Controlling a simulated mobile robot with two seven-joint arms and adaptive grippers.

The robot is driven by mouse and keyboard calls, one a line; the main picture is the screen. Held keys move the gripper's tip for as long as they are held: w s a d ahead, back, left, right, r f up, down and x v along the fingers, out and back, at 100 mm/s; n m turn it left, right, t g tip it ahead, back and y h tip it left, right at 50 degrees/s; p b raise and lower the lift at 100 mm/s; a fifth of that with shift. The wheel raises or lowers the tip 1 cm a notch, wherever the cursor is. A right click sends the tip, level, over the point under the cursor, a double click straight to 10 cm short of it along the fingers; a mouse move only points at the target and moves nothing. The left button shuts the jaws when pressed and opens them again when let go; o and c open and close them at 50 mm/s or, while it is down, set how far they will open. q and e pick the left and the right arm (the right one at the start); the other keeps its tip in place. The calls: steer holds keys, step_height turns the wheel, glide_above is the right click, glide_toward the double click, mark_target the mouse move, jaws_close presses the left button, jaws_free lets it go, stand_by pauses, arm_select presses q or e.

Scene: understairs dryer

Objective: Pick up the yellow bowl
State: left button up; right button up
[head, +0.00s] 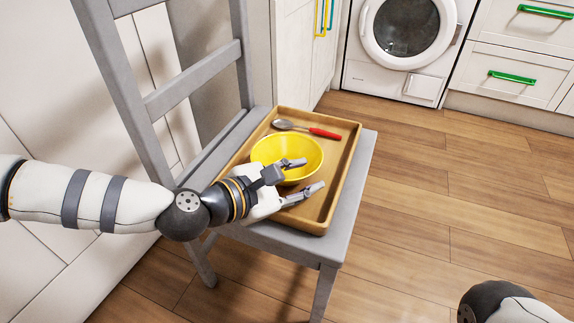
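The yellow bowl (270,151) stands upright in a brown wooden tray (345,157) on the seat of a grey chair (362,172). My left gripper (314,174) reaches in from the left over the tray, at the near right side of the bowl. Its two fingers are spread apart. One finger overlaps the bowl in the view, and the other is over the tray in front of it. I cannot tell whether a finger touches the bowl. The gripper hides part of the bowl's near side. My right gripper is not in view; only part of my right arm shows at the bottom right.
A spoon with a red handle (324,133) lies in the tray behind the bowl. The chair's backrest (193,78) rises at the left, close to my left arm. A white dryer (390,82) and drawers (510,75) stand behind. The wooden floor at the right is clear.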

arm_select(q)
jaws_close()
steer(key=shift+r, duration=0.1)
steer(key=shift+r, duration=0.1)
